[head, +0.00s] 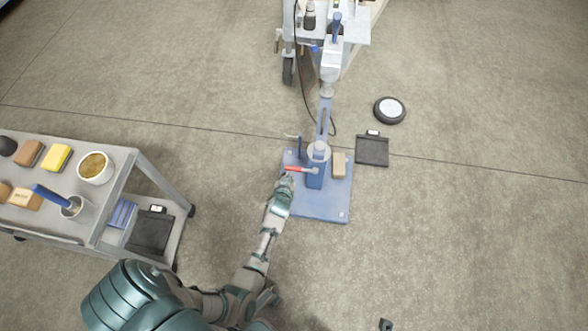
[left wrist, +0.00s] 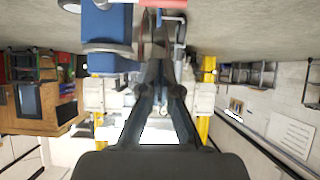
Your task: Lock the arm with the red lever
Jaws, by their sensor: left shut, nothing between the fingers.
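The red lever (head: 293,169) sticks out to the left from the blue post (head: 315,178) of a stand on a blue base plate (head: 318,212). A blue arm (head: 324,118) runs from the post up toward the trailer frame. My left gripper (head: 286,179) is shut and empty, just below the lever's outer end. In the left wrist view, the shut fingertips (left wrist: 158,65) point up toward the red lever (left wrist: 165,3), cut off by the top edge. The blue post (left wrist: 105,22) is beside them. I cannot tell whether the fingers touch the lever. My right gripper is not seen.
A grey cart (head: 118,190) at the left carries sponges, a white tub (head: 95,167) and a cup. A tan block (head: 339,165) stands on the base plate. A black scale (head: 372,150) and a round disc (head: 389,110) lie on the floor. Floor at the right is clear.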

